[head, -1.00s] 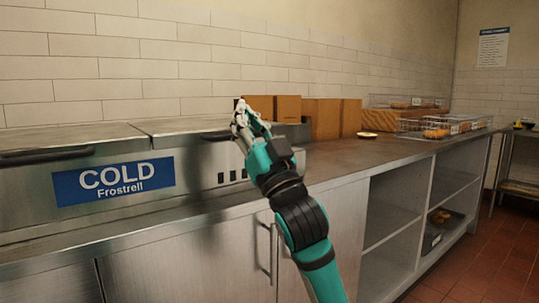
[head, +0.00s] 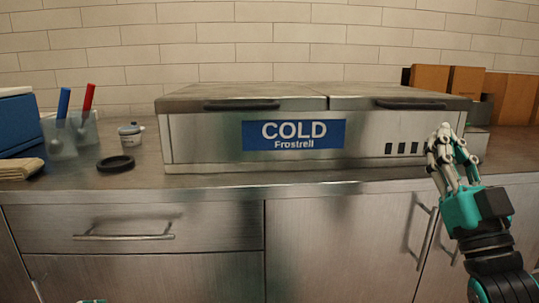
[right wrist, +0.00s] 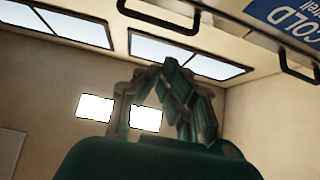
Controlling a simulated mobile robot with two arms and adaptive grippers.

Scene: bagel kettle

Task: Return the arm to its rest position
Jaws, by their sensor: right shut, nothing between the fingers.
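My right gripper (head: 450,152) is raised, fingers up, in front of the right end of the steel cold unit (head: 215,139). Its fingertips are together with nothing between them. In the right wrist view the gripper (right wrist: 172,75) points up toward the ceiling lights, and the cold unit's underside edge and handles show at the top right. Whether the gripper touches the unit cannot be told from the head view. Of my left arm only small teal bits show at the bottom edge of the head view; the left gripper is not seen.
On the counter at left stand clear holders with a blue-handled tool (head: 63,103) and a red-handled tool (head: 88,97), a small lidded pot (head: 131,134) and a black ring (head: 115,163). Brown boxes (head: 429,79) stand at right. Drawer and door handles (head: 124,236) stick out below the counter.

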